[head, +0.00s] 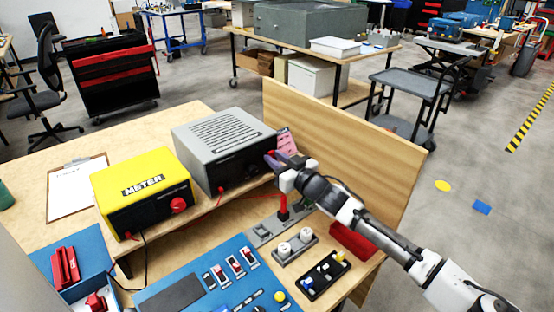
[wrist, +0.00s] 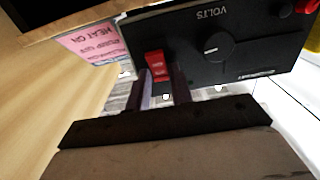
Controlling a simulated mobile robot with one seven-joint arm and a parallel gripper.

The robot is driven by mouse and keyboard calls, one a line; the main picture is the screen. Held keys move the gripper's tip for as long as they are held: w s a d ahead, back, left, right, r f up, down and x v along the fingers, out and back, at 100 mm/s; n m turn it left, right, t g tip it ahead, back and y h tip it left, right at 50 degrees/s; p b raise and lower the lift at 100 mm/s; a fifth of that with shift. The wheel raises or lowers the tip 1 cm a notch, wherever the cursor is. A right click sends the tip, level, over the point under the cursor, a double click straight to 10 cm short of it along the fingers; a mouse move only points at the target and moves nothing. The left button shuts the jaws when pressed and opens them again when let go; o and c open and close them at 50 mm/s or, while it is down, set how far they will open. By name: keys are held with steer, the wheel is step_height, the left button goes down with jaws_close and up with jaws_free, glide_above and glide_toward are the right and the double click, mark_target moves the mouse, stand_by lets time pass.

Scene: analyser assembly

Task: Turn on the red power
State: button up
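The grey power supply box (head: 222,138) stands on the raised shelf of the bench. Its black front panel (wrist: 235,52) fills the upper right of the wrist view, with a "VOLTS" knob (wrist: 212,49) shown upside down. The red power switch (wrist: 155,66) is on this panel, left of the knob. My gripper (wrist: 160,82) has its two fingers apart with a narrow gap and nothing held. The fingertips are at the switch, one towards each side; I cannot tell if they touch it. In the head view my gripper (head: 274,158) is at the box's right front and hides the switch.
A yellow meter (head: 142,192) stands left of the box, with red leads in front. A pink note (wrist: 92,44) is beside the panel. A wooden partition (head: 345,145) rises behind my arm. Small switch blocks (head: 296,247) and a blue panel (head: 215,285) lie below.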

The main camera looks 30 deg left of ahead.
jaws_close()
steer(key=y+b, duration=0.1)
steer(key=b, duration=0.2)
steer(key=t+y+b, duration=0.1)
steer(key=b, duration=0.2)
steer(key=shift+f+b, duration=0.4)
steer(key=shift+r, duration=0.1)
steer(key=shift+d, duration=0.1)
steer(key=shift+o, duration=2.3)
jaws_free()
